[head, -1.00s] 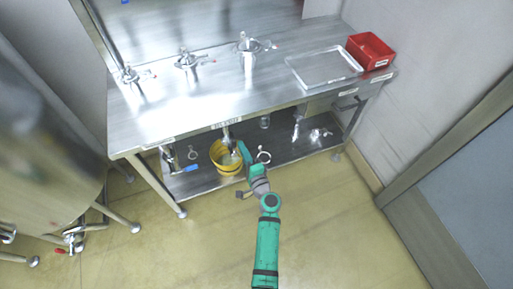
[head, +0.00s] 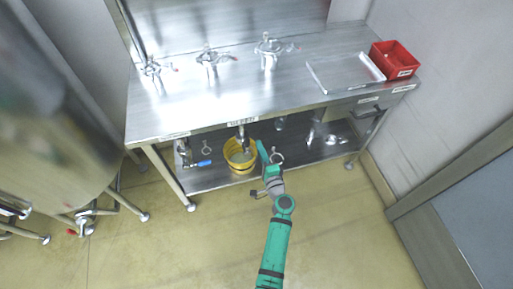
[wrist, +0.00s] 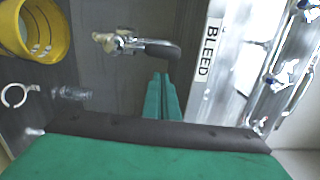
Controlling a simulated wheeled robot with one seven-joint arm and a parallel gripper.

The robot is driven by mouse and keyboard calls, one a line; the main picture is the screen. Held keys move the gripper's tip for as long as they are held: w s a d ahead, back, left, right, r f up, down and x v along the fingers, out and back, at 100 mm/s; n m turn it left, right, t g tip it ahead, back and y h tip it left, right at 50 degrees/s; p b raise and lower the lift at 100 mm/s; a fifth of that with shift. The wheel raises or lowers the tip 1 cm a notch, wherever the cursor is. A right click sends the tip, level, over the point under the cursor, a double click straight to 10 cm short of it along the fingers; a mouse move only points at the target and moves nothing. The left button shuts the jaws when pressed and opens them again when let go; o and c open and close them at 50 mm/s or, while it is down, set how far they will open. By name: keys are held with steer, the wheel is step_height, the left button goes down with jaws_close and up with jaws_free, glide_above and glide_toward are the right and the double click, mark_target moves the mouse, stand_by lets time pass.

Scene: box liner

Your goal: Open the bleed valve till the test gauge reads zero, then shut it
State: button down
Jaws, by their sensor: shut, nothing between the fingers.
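A small valve (wrist: 122,42) with a brass-coloured end and a dark grey lever (wrist: 160,50) shows in the wrist view, beside a label reading BLEED (wrist: 207,50). In the head view a label (head: 242,121) sits on the bench's front edge, with a pipe (head: 242,138) below it over the yellow bucket (head: 240,168). My gripper (wrist: 163,76) is shut and empty, its tips close to the lever; I cannot tell whether they touch. It also shows in the head view (head: 262,148), right of the bucket. No gauge reading is legible.
The steel bench (head: 190,108) carries several metal fittings, a clear tray (head: 345,72) and a red bin (head: 394,58). Its lower shelf (head: 215,180) holds a blue-handled valve (head: 198,163) and other fittings. A steel tank (head: 60,130) stands at left. The floor in front is clear.

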steer(key=d+v, duration=0.2)
steer(key=v, duration=0.8)
steer(key=shift+s+f, duration=0.1)
